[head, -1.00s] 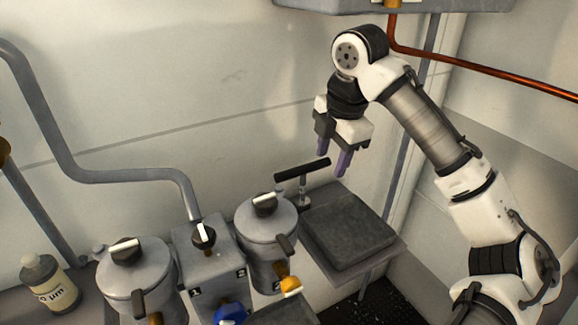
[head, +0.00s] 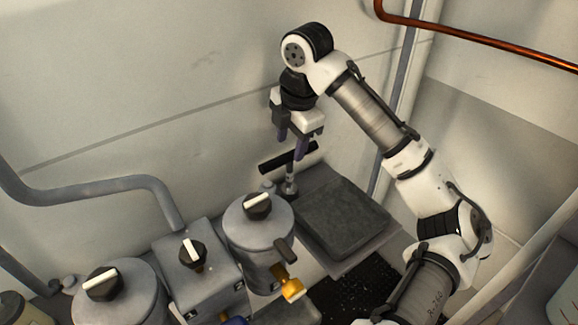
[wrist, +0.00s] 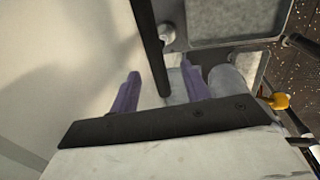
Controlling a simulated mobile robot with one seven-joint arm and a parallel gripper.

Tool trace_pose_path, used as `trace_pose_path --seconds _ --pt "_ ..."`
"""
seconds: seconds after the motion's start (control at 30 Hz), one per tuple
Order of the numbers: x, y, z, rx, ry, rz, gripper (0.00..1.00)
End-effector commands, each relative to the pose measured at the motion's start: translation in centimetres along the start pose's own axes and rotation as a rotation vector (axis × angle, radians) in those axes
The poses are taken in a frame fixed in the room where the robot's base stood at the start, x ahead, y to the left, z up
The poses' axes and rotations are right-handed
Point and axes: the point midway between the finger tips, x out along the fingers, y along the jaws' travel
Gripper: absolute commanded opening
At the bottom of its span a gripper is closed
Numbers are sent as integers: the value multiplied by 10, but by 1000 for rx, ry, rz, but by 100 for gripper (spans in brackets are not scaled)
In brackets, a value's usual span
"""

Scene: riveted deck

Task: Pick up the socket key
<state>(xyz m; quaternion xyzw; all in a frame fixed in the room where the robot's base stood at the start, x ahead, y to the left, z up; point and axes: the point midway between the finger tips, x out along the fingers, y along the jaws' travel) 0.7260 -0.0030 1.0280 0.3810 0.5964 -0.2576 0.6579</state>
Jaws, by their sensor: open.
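The socket key is a T-shaped tool with a black crossbar (head: 275,164) on a short metal stem, standing upright by the wall behind the pots. In the wrist view its black bar (wrist: 150,45) runs down the picture, and its near end shows between my two fingers. My gripper (head: 292,147) is open and points down at the crossbar, with one purple fingertip overlapping it in the head view. I cannot tell whether the fingers are beside the bar or just above it. The gripper (wrist: 160,84) holds nothing.
A dark square plate (head: 345,217) lies right of the key. A grey lidded pot (head: 258,232) stands in front, with a valve box (head: 200,270) to its left. The wall (head: 180,60) is close behind. A copper pipe (head: 480,38) crosses the upper right.

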Motion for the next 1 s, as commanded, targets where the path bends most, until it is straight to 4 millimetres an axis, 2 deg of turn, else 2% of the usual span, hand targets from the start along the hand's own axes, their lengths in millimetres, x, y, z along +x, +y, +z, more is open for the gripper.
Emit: trace_pose_path --seconds 0.27,0.5,0.8,1.0 --pt "22 1 2 2 -1 -1 47" --pt "56 4 5 2 -1 -1 47" --pt "63 4 5 2 -2 1 47" --pt "63 4 5 2 -2 1 22"
